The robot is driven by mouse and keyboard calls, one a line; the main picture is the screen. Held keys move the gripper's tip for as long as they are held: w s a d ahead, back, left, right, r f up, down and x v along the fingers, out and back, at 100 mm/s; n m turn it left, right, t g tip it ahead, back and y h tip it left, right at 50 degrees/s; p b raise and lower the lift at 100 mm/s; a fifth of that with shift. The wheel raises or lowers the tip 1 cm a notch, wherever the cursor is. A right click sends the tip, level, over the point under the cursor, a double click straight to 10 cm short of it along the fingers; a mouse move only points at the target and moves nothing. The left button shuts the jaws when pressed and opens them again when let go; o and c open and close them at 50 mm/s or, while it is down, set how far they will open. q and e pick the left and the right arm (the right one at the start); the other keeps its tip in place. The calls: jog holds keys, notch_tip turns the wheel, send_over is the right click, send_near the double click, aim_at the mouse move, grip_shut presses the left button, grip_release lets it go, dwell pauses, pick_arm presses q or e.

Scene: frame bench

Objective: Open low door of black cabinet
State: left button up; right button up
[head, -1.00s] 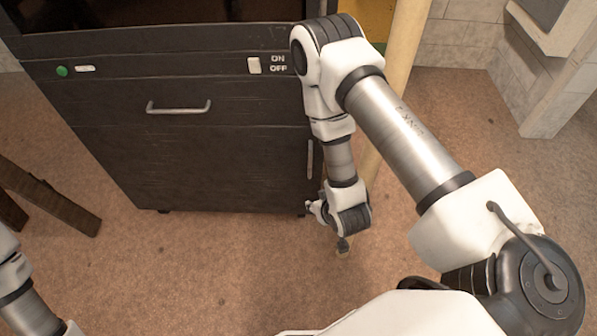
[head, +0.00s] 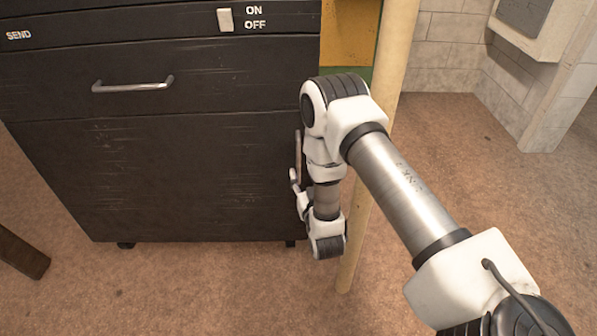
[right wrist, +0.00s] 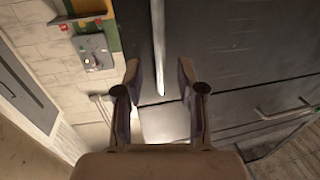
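The black cabinet (head: 150,60) stands at the left of the head view. Its low door (head: 150,180) looks closed, with a vertical bar handle (head: 298,150) at its right edge. The handle also shows in the right wrist view as a pale bar (right wrist: 158,45). My right gripper (head: 294,181) is at the lower part of this handle, partly hidden by its own wrist. In the right wrist view its two fingers (right wrist: 160,72) stand apart, with the handle's end between them; I cannot tell whether they touch it. My left gripper is not in view.
Above the door is a drawer with a horizontal handle (head: 133,85) and an ON/OFF switch (head: 225,20). A beige pole (head: 385,120) stands just right of the cabinet, close to my right arm. The floor in front is clear.

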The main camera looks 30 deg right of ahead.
aim_at(299, 164)
jog(key=b+x, duration=0.1)
jog(key=x, duration=0.5)
grip_shut()
jog(key=shift+s, duration=0.1)
